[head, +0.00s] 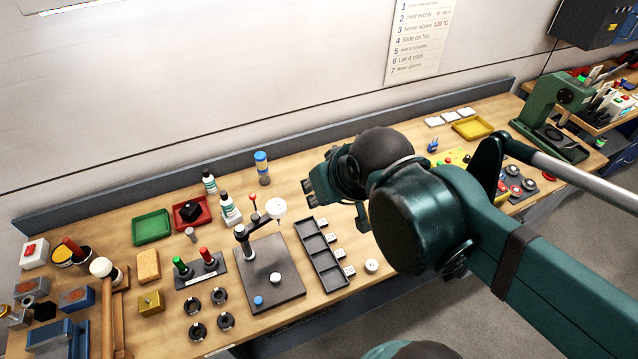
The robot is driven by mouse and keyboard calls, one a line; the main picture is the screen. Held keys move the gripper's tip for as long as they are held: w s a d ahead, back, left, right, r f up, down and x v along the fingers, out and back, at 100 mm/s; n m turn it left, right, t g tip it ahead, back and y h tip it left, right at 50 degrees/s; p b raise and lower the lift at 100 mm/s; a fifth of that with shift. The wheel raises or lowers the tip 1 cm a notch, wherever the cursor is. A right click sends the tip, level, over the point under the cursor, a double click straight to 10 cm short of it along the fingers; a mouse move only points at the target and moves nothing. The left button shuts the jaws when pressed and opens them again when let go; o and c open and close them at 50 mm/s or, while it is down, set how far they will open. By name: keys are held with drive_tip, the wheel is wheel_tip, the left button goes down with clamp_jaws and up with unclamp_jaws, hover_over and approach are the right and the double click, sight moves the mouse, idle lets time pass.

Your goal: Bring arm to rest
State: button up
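My arm (480,205) reaches in from the right edge, a dark green limb with a bulky joint in front of the bench. My gripper (312,193) is at its left end, above the middle of the workbench (370,158). It hangs in the air behind and above the dark compartment tray, apart from the things on the bench. Its fingertips are small and dark here, so I cannot tell whether they are open or shut. Nothing is seen held in it. The arm hides part of the bench's right half.
A dark plate with a lever stand (262,262) and the compartment tray (322,268) stand left of my arm. Bottles (228,208), green (152,226) and red trays (206,222) are farther left. A green press (558,115) stands at the right end.

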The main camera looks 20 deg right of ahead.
drive_tip(key=shift+f, duration=0.1)
wheel_tip(320, 180, down, 11)
drive_tip(key=b, duration=1.1)
idle(0.7)
